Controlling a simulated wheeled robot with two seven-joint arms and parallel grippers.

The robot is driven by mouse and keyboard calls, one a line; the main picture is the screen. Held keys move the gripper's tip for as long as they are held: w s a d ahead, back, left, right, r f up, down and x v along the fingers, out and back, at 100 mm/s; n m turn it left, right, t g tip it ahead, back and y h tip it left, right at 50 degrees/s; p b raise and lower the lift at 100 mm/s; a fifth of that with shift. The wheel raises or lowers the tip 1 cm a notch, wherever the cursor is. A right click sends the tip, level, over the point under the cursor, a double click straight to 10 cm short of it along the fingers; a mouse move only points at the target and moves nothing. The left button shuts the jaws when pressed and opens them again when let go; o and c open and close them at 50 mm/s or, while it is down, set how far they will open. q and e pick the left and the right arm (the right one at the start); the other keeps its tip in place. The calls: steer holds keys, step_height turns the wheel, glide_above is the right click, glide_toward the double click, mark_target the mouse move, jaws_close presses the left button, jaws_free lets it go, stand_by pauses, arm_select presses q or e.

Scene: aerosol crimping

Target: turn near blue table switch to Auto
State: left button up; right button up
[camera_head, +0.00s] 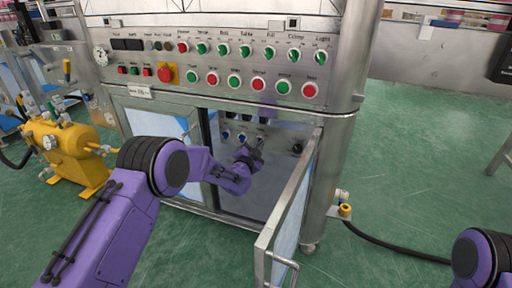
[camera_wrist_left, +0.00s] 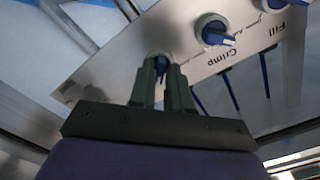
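Small blue switches (camera_head: 241,137) sit on a panel inside the open lower cabinet of the machine. In the left wrist view, one blue switch (camera_wrist_left: 161,66) sits between the fingertips of my left gripper (camera_wrist_left: 162,72). The fingers are close together on both sides of its handle and look shut on it. Its own label is hidden by the gripper. The neighbouring blue switch (camera_wrist_left: 217,34) has the label "Crimp" near it, and "Fill" is printed farther right. In the head view, my left gripper (camera_head: 250,155) reaches into the cabinet. My right gripper is out of view.
The open cabinet door (camera_head: 290,205) stands to the right of my left arm. The upper panel has green and red knobs and buttons and a red emergency stop (camera_head: 165,75). A yellow tank (camera_head: 65,150) stands at left. A black hose (camera_head: 390,247) lies on the green floor.

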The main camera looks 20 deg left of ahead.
arm_select(q)
jaws_close()
steer(key=shift+n, duration=0.3)
steer(key=shift+n+p, duration=1.2)
steer(key=shift+n, duration=7.4)
